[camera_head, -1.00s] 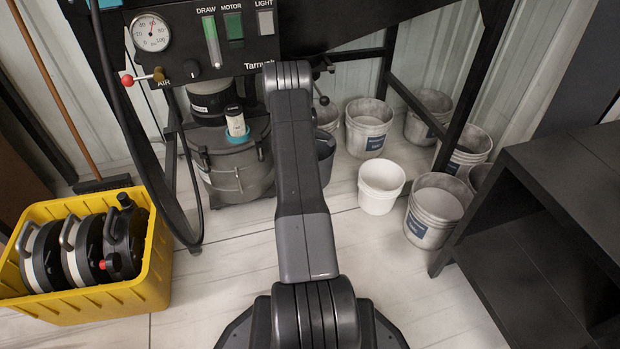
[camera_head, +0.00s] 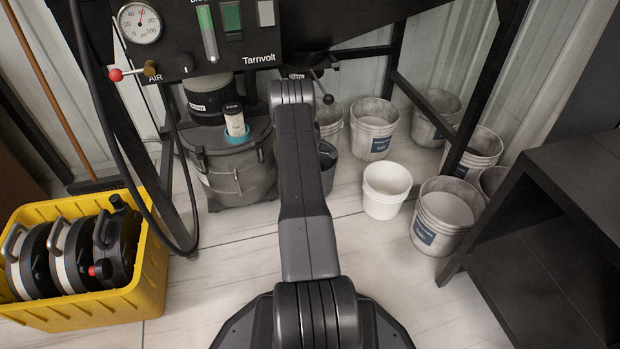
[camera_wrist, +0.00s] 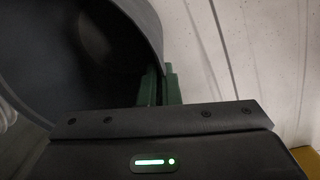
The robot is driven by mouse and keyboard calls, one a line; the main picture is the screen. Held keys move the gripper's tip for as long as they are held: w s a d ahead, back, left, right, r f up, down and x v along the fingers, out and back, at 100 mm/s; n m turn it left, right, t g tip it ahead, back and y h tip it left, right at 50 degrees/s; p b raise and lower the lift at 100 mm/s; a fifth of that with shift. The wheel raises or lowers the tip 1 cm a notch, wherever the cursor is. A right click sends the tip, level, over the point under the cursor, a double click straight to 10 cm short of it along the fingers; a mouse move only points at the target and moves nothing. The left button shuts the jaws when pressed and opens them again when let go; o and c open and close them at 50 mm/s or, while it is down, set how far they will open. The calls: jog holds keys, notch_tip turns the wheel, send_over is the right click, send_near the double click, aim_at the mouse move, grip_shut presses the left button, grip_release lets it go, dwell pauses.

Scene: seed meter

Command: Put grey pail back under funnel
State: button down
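The grey pail (camera_head: 328,168) is dark grey and mostly hidden behind my arm in the head view, left of the white pail. In the wrist view the pail (camera_wrist: 95,45) fills the left side, its open mouth and curved wall close to the camera. My gripper (camera_wrist: 160,88) has green fingers on either side of the pail's wall near the rim, and looks shut on it. The head view hides my gripper behind my arm. I cannot tell whether the pail rests on the floor. The funnel cannot be made out; my arm covers the area below the panel.
A white pail (camera_head: 386,190) and several light grey pails, one here (camera_head: 446,214), stand to the right. A grey canister (camera_head: 232,165) stands left of my arm. A yellow crate (camera_head: 150,270) with reels is at left, a black shelf (camera_head: 560,190) at right. Frame legs flank the area.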

jog(key=shift+f, duration=0.6)
jog(key=c, duration=1.6)
grip_release()
jog(key=shift+c, duration=0.2)
notch_tip(320, 180, up, 12)
jog(key=p, duration=0.4)
jog(key=shift+s, duration=0.45)
jog(key=f+b, duration=0.1)
jog(key=f, duration=0.3)
jog(key=f+b, duration=0.2)
jog(key=f, duration=0.2)
jog(key=w+f+b, duration=0.1)
jog(key=f, duration=0.3)
jog(key=shift+f, duration=0.2)
notch_tip(320, 180, up, 3)
jog(key=shift+p, duration=0.6)
jog(key=shift+r, duration=0.6)
